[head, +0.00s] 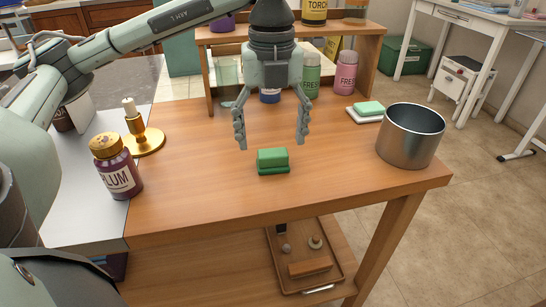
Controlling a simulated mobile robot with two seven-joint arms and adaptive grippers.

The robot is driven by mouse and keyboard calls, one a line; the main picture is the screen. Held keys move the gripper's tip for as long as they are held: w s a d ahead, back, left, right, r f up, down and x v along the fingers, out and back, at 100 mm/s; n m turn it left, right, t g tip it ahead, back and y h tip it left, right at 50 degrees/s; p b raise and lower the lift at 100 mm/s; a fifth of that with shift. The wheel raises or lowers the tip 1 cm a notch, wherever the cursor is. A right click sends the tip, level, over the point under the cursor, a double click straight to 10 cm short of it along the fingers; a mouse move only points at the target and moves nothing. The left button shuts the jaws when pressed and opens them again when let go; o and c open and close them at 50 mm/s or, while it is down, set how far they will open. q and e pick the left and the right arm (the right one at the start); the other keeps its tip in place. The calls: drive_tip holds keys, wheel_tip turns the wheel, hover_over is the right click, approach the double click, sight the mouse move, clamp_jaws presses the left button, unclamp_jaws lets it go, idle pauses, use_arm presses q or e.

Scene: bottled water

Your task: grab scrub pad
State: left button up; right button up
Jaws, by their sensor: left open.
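A green scrub pad (273,161) lies on the wooden table near its front edge, with a lighter top layer and a darker base. My left gripper (271,142) hangs pointing down above and slightly behind the pad. Its fingers are spread wide, one on each side, with nothing between them. It does not appear to touch the pad. Another green pad (369,108) lies on a white dish (364,116) at the back right. My right gripper is not in view.
A metal pot (411,135) stands at the table's right end. A plum jar (116,166) and a gold holder (141,135) stand at left. A shelf (377,30) with several bottles stands behind. The table around the front pad is clear.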

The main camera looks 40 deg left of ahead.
sight(273, 152)
use_arm(q)
wheel_tip(273, 152, down, 4)
drive_tip(key=shift+d+f, duration=0.1)
drive_tip(key=shift+f, duration=0.05)
drive_tip(key=c, duration=1)
